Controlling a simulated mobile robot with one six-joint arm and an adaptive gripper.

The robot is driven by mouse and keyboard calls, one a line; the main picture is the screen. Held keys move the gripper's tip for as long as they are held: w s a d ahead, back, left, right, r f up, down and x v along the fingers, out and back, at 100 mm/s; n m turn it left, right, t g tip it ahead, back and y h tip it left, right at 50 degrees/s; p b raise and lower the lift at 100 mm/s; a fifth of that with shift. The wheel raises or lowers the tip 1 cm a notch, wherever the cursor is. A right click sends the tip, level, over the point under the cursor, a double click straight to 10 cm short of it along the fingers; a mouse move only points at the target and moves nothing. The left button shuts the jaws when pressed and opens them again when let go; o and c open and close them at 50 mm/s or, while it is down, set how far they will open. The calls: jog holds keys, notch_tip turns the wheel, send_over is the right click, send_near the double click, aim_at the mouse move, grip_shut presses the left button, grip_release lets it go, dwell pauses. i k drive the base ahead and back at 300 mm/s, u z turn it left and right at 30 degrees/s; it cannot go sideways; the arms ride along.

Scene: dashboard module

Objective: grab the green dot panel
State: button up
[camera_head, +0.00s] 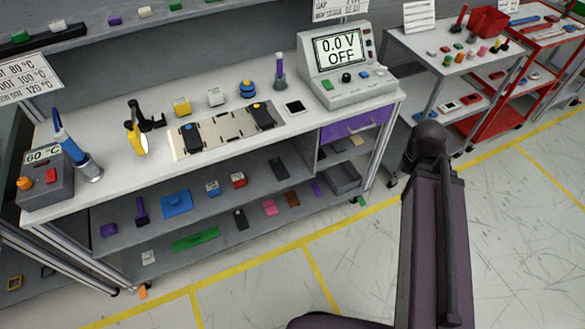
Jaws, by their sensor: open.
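A flat green panel (195,240) lies on the bottom shelf of the grey workbench (300,119). I cannot make out a dot on it. No panel with a clear green dot can be made out. My arm rises at the right over the floor, apart from the bench. My gripper is not in view.
A 60 °C station (45,184) and a blue-handled tool (74,149) stand at the bench's left end. A meter box (345,65) reading 0.0 V OFF stands at the right end. Small parts fill the shelves. A grey cart (425,48) and red cart (540,60) stand right.

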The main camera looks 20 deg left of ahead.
aim_at(278, 167)
jog(key=z, duration=0.2)
jog(key=k, duration=1)
jog(key=u, duration=0.9)
jog(key=i, duration=1)
